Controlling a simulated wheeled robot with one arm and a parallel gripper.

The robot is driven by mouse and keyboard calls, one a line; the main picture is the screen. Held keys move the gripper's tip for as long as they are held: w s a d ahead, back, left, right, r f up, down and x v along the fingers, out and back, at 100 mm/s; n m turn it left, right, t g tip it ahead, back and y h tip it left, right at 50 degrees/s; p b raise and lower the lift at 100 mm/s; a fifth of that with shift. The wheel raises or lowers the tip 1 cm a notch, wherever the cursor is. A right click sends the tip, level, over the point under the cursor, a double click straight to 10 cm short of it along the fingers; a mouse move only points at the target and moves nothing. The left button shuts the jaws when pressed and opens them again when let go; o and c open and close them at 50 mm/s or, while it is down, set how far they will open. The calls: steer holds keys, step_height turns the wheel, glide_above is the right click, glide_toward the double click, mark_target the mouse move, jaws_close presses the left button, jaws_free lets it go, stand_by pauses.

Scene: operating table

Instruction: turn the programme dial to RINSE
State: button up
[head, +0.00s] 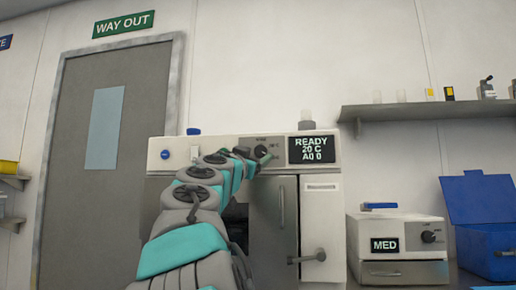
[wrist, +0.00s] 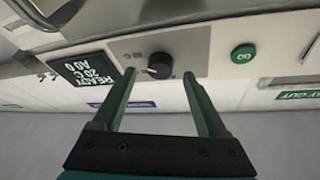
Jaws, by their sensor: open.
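The programme dial (wrist: 160,66) is a round black knob on a grey panel of the washer front, with a pale mark near its lower left edge in the wrist view. Small lettering beside it is too blurred to read. My gripper (wrist: 160,73) is open, its two green fingers on either side of the dial; I cannot tell whether they touch it. In the head view my gripper (head: 262,156) is at the panel and largely covers the dial. The display (head: 311,149) next to it reads READY, 20 C, A0 0; it also shows in the wrist view (wrist: 84,70).
A green round button (wrist: 243,53) is on the same front. Below the panel are a grey door (head: 273,215) and a white panel with a protruding handle (head: 307,256). A smaller MED unit (head: 397,243) and a blue open box (head: 488,235) stand at the right.

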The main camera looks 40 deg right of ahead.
steer(key=shift+x, duration=0.95)
steer(key=shift+r, duration=0.1)
jaws_close()
